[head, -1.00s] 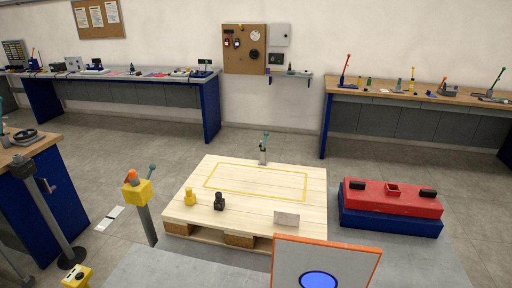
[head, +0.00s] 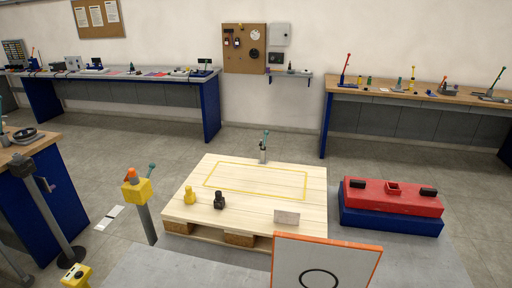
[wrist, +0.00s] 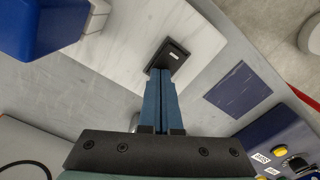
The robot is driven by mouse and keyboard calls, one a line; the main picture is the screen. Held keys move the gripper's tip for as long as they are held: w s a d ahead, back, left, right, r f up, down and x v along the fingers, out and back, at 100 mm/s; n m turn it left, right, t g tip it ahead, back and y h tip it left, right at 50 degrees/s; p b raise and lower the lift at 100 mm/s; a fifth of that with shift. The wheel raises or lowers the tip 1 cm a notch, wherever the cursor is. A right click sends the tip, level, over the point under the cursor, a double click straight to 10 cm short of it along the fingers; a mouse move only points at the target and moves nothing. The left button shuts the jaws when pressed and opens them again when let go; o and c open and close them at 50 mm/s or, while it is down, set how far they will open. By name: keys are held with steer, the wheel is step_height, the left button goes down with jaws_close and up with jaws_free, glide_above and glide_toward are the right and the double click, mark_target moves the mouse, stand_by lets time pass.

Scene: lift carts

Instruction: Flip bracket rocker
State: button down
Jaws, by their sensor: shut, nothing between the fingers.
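In the wrist view a small black rocker switch (wrist: 167,56) with a pale mark sits on a pale, whitish surface (wrist: 198,38). My gripper (wrist: 160,72) has its blue fingers shut together and empty. The fingertips are at the near edge of the rocker and overlap it in the picture; I cannot tell whether they touch. The fingers hide part of the rocker, and which way it is tipped is not clear. My gripper is not in the head view, and I cannot pick out the rocker there.
An orange-framed panel (head: 350,262) with a black ring stands at the bottom of the head view. Behind it are a wooden pallet (head: 240,215), a red block on a blue base (head: 390,222) and a yellow post box (head: 137,192). A blue block (wrist: 45,25) shows upper left in the wrist view.

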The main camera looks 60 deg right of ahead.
step_height(320, 180, up, 7)
steer(key=p, duration=0.7)
stand_by(0.6)
